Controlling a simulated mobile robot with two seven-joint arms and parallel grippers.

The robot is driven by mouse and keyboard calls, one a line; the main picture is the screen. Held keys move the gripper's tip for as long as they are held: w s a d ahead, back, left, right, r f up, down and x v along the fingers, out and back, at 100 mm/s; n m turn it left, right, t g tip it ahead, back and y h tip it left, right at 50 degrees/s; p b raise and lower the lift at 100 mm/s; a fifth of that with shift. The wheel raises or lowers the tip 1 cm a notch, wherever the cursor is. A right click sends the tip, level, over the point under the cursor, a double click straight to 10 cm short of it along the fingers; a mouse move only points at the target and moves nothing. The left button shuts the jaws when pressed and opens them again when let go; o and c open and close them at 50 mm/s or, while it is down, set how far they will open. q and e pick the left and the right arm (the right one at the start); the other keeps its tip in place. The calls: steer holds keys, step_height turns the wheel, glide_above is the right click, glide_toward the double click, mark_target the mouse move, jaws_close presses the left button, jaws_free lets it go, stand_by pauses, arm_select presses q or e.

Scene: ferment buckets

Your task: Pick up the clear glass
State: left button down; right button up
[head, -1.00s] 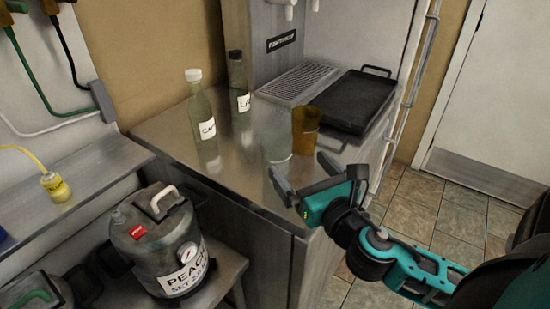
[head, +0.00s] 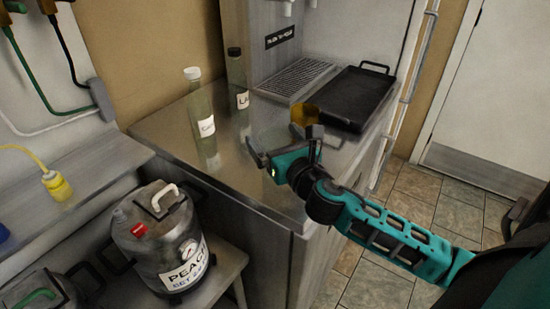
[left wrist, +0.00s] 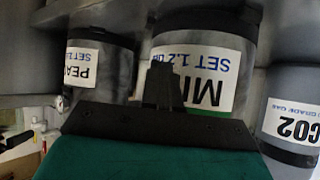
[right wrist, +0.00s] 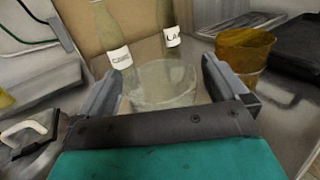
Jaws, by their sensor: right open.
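The clear glass (right wrist: 165,88) is a see-through tumbler standing on the steel counter. In the right wrist view it sits between the two fingers of my right gripper (right wrist: 161,72), which is open. I cannot tell whether either finger touches it. In the head view my right gripper (head: 282,147) is low over the counter and mostly hides the glass. My left gripper (left wrist: 163,85) shows only in the left wrist view, its fingers together and empty, in front of labelled containers.
An amber glass (head: 304,114) stands close beyond my right gripper. Two labelled bottles (head: 202,125) (head: 238,85) stand behind to the left. A black tray (head: 355,98) and a drip grate (head: 297,80) are at the back right. A metal keg (head: 165,245) stands lower left.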

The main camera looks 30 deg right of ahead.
steer(key=shift+w, duration=0.1)
steer(key=c, duration=1.5)
